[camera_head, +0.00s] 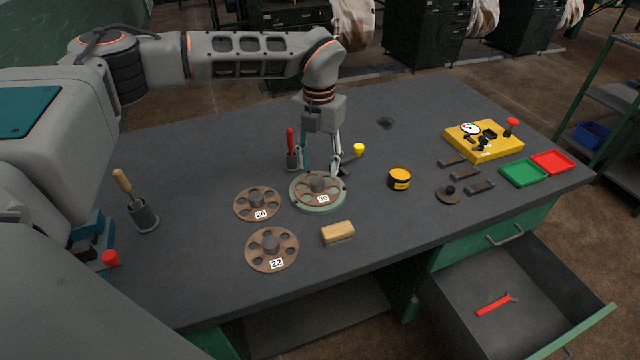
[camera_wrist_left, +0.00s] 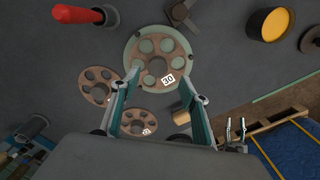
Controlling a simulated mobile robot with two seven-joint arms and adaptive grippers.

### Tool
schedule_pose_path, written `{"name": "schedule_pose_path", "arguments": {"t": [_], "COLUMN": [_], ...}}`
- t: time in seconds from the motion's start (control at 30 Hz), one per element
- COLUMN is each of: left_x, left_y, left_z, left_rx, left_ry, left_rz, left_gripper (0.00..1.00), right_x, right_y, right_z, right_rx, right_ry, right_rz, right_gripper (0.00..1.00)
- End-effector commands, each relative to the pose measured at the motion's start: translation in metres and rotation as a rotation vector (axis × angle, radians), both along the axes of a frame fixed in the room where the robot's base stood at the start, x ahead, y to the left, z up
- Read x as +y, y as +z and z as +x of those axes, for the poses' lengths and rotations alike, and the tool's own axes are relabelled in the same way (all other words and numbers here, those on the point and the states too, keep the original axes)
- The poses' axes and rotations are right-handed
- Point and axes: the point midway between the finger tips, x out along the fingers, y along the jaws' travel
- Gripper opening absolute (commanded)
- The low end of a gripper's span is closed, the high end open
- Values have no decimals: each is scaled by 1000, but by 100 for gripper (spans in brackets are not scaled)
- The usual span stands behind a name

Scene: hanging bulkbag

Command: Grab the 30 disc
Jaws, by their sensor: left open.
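The brown disc labelled 30 (camera_head: 318,185) lies flat on a round pale green base (camera_head: 306,207) near the middle of the table. It has several round holes and a raised hub. My left gripper (camera_head: 320,168) is open and empty just above it, its fingers pointing down. In the left wrist view the 30 disc (camera_wrist_left: 155,64) shows between and beyond the two fingertips (camera_wrist_left: 162,68), its label near the right finger. I cannot tell whether the fingers touch it.
Two similar discs, labelled 26 (camera_head: 248,207) and 22 (camera_head: 259,254), lie left and front-left. A wooden block (camera_head: 338,232) is in front. A red-handled tool (camera_head: 291,143) stands close behind the gripper. A yellow tin (camera_head: 400,177) stands right. A drawer (camera_head: 520,305) is open.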

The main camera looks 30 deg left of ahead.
Motion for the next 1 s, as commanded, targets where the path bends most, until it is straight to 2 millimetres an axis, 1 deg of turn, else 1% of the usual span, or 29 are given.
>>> {"name": "schedule_pose_path", "arguments": {"t": [0.03, 0.17, 0.4, 0.47, 0.53, 0.7, 0.73, 0.77, 0.8, 0.9, 1.0], "left_x": [0, 1, 5, 5, 5, 5, 5, 5, 5, 5, 5], "left_y": [-4, -13, -47, -53, -57, -56, -56, -56, -56, -56, -55], "left_z": [0, 0, 0, 0, 0, 1, 0, 0, 0, 0, 1], "left_rx": [0, 0, 1, 1, 0, -2, -2, -2, -2, -1, -3], "left_ry": [0, -1, -1, -1, -1, -1, -1, -1, -1, -1, -1], "left_rz": [0, -1, -1, -1, -1, -2, -2, -2, -2, -2, -3], "left_gripper": [45, 45, 45, 45, 45, 45, 42, 34, 24, 0, 0], "right_x": [0, 0, 1, 1, 1, 1, 1, 1, 1, 0, 0], "right_y": [-4, -8, -4, -2, 0, 2, 2, 2, 2, 1, 0], "right_z": [-3, -6, 0, 2, 3, 5, 5, 5, 5, 4, 4], "right_rx": [7, 15, 3, -2, -7, -12, -12, -11, -11, -9, -7], "right_ry": [0, 1, 1, 1, 1, 0, 0, 0, 0, 0, 0], "right_rz": [0, -2, -1, 0, 1, 0, 0, 0, 0, -1, -1], "right_gripper": [40, 40, 40, 40, 40, 40, 40, 40, 40, 40, 40]}}
